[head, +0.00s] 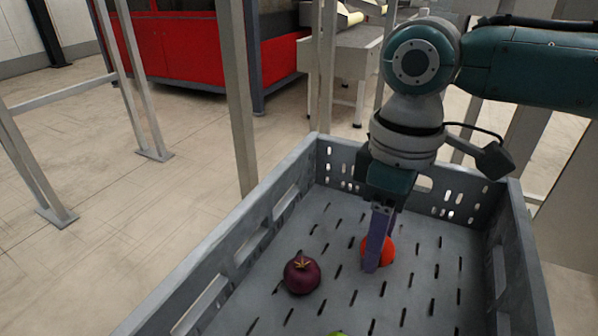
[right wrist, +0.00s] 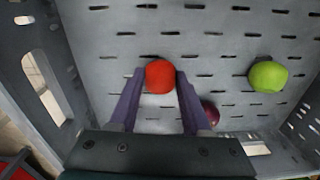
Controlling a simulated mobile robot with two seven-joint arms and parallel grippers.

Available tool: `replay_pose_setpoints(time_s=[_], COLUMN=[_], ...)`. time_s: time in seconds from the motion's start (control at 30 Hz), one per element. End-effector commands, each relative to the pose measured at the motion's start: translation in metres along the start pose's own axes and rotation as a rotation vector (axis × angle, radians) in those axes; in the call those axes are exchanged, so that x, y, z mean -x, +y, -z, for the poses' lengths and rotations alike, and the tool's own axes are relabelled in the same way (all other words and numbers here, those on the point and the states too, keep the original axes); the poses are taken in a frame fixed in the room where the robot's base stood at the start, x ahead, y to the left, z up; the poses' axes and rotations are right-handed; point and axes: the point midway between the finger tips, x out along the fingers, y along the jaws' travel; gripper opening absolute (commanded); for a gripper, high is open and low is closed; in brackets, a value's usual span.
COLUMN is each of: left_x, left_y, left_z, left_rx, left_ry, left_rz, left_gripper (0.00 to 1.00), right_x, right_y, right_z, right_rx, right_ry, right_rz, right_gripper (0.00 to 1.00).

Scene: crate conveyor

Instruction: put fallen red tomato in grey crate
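The red tomato (head: 389,250) is inside the grey crate (head: 512,215), low over its slotted floor or on it; I cannot tell which. My right gripper (head: 374,262) reaches down into the crate with its purple fingers at the tomato. In the right wrist view the tomato (right wrist: 160,76) sits between the two fingertips (right wrist: 161,80), which appear to touch both its sides. In the head view the near finger hides part of the tomato. My left gripper is not in view.
A dark purple onion (head: 302,275) lies on the crate floor, left of the tomato in the head view. A green round fruit (right wrist: 267,76) lies in the crate too. The crate's walls (head: 225,250) stand around the gripper. Bare floor shows between the items.

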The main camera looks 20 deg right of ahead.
Motion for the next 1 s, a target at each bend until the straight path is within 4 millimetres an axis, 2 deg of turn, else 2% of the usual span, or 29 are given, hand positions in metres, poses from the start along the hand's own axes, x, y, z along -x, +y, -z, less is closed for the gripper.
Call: replay_pose_setpoints(time_s=[0.03, 0.2, 0.5, 0.67, 0.9, 1.0], left_x=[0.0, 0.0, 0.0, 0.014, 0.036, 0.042], left_y=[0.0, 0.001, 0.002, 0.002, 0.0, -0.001], left_z=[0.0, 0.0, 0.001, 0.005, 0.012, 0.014], left_rx=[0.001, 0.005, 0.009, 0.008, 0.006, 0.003], left_ry=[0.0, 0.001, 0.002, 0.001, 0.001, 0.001], left_rz=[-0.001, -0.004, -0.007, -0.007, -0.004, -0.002], left_gripper=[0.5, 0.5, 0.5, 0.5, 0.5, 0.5], right_x=[0.0, 0.0, 0.004, 0.031, 0.087, 0.104], right_y=[0.0, 0.0, 0.0, 0.001, 0.0, 0.0], right_z=[0.0, 0.0, 0.0, 0.001, 0.001, 0.001], right_rx=[0.0, 0.0, 0.0, 0.0, 0.001, 0.0], right_ry=[0.0, 0.0, 0.001, 0.003, 0.004, 0.003], right_rz=[0.0, 0.0, 0.0, -0.001, -0.001, 0.0], right_gripper=[0.55, 0.74, 0.74, 0.74, 0.74, 0.74])
